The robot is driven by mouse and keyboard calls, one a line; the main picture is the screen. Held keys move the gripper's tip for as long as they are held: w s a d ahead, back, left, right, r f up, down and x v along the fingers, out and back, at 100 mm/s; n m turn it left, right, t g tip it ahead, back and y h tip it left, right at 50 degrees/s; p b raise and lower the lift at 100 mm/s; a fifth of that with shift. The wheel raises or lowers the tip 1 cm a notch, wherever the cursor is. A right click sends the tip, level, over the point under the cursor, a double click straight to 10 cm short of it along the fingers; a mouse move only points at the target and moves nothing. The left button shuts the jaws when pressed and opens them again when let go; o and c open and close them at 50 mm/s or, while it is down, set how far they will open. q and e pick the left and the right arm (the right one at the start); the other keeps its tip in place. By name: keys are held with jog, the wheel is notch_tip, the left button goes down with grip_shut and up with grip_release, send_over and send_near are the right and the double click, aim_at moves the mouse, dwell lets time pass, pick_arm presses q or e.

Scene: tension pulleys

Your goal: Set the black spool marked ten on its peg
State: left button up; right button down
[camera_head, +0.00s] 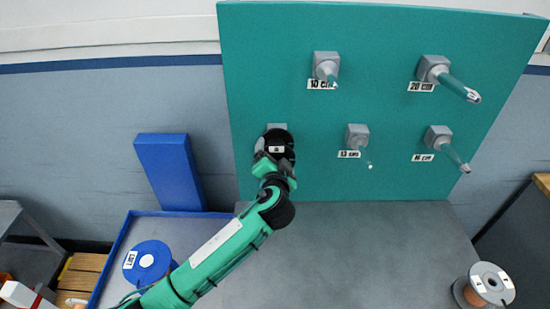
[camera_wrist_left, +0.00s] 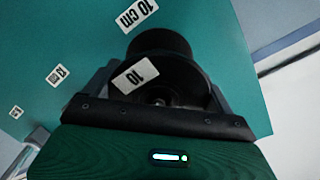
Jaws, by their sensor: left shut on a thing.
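My left gripper (camera_head: 274,160) is shut on the spool. A "10 cm" label (camera_wrist_left: 136,14) on the board shows close beside the spool. My right gripper is not in view.
The teal board (camera_head: 400,120) has other empty pegs: upper left (camera_head: 326,69), upper right (camera_head: 450,82), lower middle (camera_head: 358,142) and lower right (camera_head: 445,145). A blue spool (camera_head: 148,262) lies in a blue-edged tray. A grey spool (camera_head: 484,286) stands at the bottom right. The grey tabletop (camera_head: 350,250) is mostly clear.

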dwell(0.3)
pick_arm(q)
jog(key=o, duration=0.8)
jog(key=shift+w, duration=0.1)
jog(key=shift+o, duration=0.2)
jog(key=s+r+b, duration=0.2)
jog(key=s+b, duration=0.1)
jog(key=s, duration=1)
jog(key=shift+s, duration=0.35)
jog(key=shift+f, duration=0.1)
